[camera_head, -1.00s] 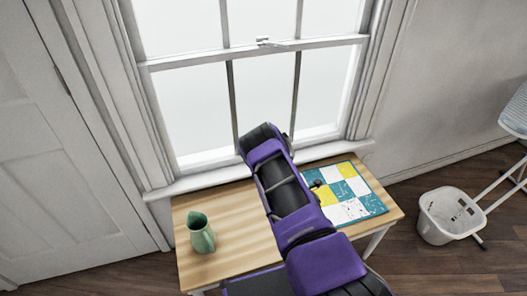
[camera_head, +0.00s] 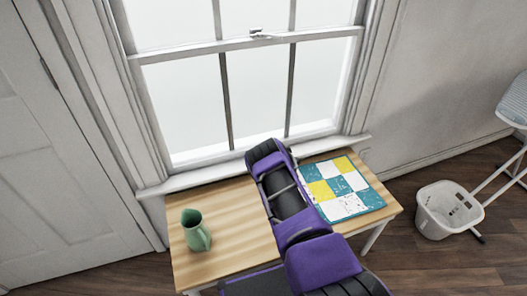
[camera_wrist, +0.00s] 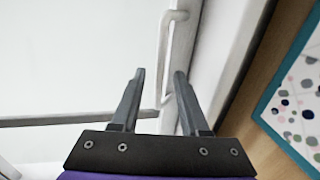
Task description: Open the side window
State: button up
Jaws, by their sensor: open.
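The window's lower sash (camera_head: 205,158) stands down at the sill in the head view, its bottom rail partly hidden by my arm. A latch (camera_head: 258,34) sits on the meeting rail. In the wrist view a white bar handle (camera_wrist: 166,55) runs along the sash rail. My gripper (camera_wrist: 160,72) is open, with one finger on each side of the handle in the picture. I cannot tell whether the fingers touch it or how deep it lies between them. In the head view my arm hides the fingers.
A wooden table (camera_head: 235,230) stands below the window. A white basket (camera_head: 447,210) stands on the floor at right.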

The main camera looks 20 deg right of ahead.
jog(key=shift+b+x, duration=0.35)
jog(key=shift+x, duration=1.1)
grip_shut()
dwell(0.4)
